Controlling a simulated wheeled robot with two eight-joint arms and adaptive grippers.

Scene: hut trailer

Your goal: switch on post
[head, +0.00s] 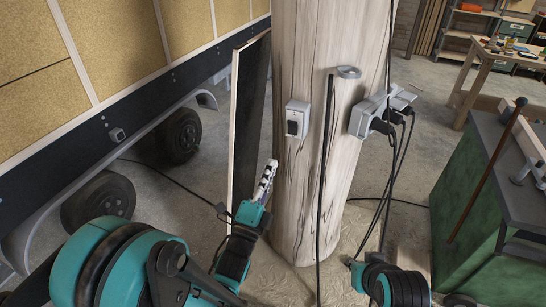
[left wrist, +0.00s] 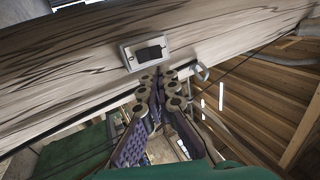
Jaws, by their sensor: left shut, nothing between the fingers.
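A wooden post (head: 310,180) stands upright in the middle of the head view. A small grey box with a dark switch (head: 297,119) is mounted on its face; the same switch shows close up in the left wrist view (left wrist: 150,52), rotated with the post lying across the picture. My left gripper (head: 269,170) is shut and empty, below and left of the switch in the head view. In the left wrist view its fingertips (left wrist: 157,77) are together just below the switch box; contact cannot be told. My right arm shows at the lower right, but its fingers do not.
A grey socket box (head: 377,113) with plugs and hanging cables is on the post's right side. A dark panel (head: 250,115) leans left of the post, by the trailer (head: 110,125). A green workbench (head: 490,200) stands at right.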

